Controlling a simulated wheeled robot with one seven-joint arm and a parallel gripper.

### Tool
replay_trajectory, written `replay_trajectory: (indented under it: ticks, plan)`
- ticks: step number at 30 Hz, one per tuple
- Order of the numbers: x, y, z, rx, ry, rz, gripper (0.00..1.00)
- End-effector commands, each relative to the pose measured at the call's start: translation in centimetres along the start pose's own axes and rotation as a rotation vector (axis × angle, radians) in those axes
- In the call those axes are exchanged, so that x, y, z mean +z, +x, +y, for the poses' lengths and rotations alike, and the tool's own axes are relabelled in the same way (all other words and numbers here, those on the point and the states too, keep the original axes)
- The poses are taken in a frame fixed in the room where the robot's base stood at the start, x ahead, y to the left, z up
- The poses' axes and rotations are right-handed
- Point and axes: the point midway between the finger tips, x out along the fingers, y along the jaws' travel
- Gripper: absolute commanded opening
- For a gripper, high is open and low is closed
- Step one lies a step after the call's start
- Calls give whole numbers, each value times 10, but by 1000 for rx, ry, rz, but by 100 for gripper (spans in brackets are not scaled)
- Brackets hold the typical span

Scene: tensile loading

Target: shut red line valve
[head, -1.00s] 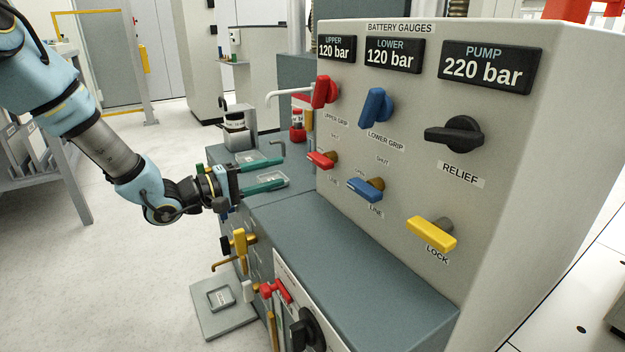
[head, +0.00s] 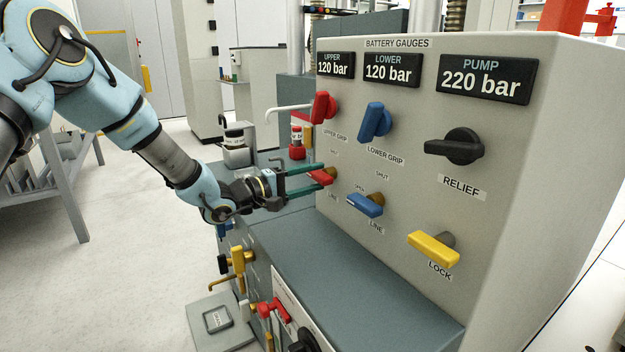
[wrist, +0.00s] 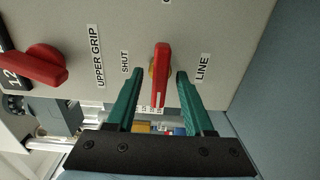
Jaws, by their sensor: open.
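The red line valve (head: 321,177) is a small red lever on a brass stem, low at the left edge of the grey gauge panel, with a SHUT label above it and a LINE label below. Its lever lies roughly sideways in the head view. In the wrist view the red lever (wrist: 161,75) stands between my fingertips. My gripper (head: 318,174) is open, with its two green fingers one above and one below the lever. The gripper also shows in the wrist view (wrist: 159,78), where small gaps show on both sides of the lever.
The red upper grip lever (head: 322,108) sits above, also visible in the wrist view (wrist: 35,68). The blue line lever (head: 365,205) and blue lower grip lever (head: 375,122) are to the right. A grey bench top (head: 340,275) lies below.

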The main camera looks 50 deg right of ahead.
Motion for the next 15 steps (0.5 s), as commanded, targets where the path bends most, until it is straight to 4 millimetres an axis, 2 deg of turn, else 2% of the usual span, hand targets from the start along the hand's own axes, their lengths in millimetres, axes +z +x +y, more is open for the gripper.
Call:
replay_trajectory:
  ticks: [3,15]
  plan:
    - [0,0,0,0,0,0,51]
    - [0,0,0,0,0,0,6]
